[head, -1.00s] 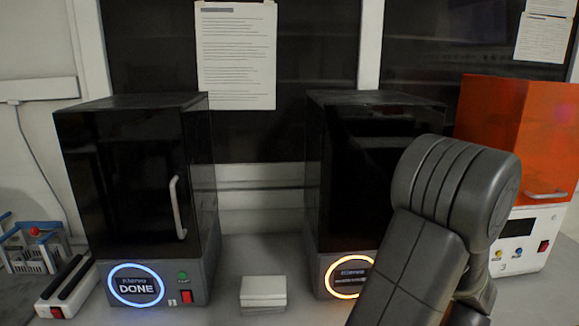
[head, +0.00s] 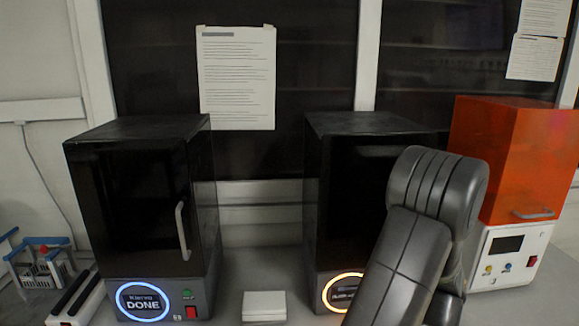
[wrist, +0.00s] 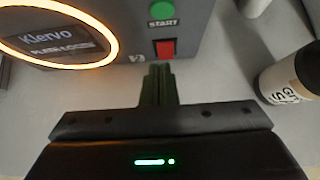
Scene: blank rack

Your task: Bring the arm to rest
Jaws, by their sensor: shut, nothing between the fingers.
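My arm (head: 410,240) is folded up at the right of the head view, in front of the middle machine. My gripper (wrist: 159,72) shows in the wrist view with its fingers together and nothing between them. The fingertips are in front of the lower panel of a machine with an orange ring, a green START button (wrist: 163,12) and a red switch (wrist: 165,48). I cannot tell whether they touch it. The gripper is hidden in the head view.
A black machine (head: 130,200) with a blue ring reading DONE stands left, and another (head: 318,200) with an orange ring stands centre. An orange-hooded machine (head: 505,160) stands right. A white box (head: 264,306) lies between the black machines. A labelled bottle (wrist: 290,80) is right of my fingers.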

